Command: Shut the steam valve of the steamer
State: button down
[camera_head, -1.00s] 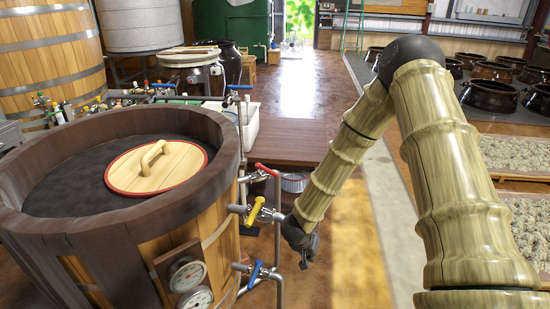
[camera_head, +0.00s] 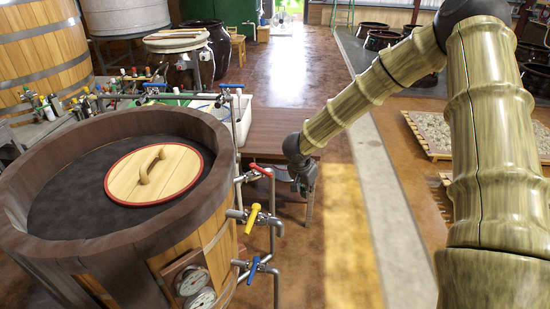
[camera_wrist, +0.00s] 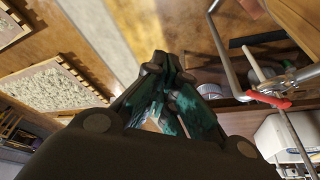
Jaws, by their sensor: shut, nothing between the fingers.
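The steamer is a round wooden tub (camera_head: 215,245) at the left of the head view, with a red-rimmed wooden lid (camera_head: 188,189) on top. Beside it, pipes carry a red-handled valve (camera_head: 262,171), a yellow-handled valve (camera_head: 253,218) and a blue-handled valve (camera_head: 254,268). The red handle lies roughly along its pipe; the yellow and blue handles stand across theirs. Which is the steam valve is not marked. My gripper (camera_head: 304,188) is shut and empty, right of the red valve and apart from it. The wrist view shows the fingers (camera_wrist: 168,62) and the red handle (camera_wrist: 268,100) to their right.
A brown wooden table (camera_head: 285,138) stands behind the pipes, near my gripper. Two gauges (camera_head: 190,285) are on the tub's front. A white bin (camera_head: 238,112) is behind the tub. The floor with its yellow stripe (camera_head: 345,235) is clear to the right of the valves.

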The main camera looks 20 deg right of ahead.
aim_at(252, 166)
jog(key=i, duration=0.85)
jog(key=u, duration=0.05)
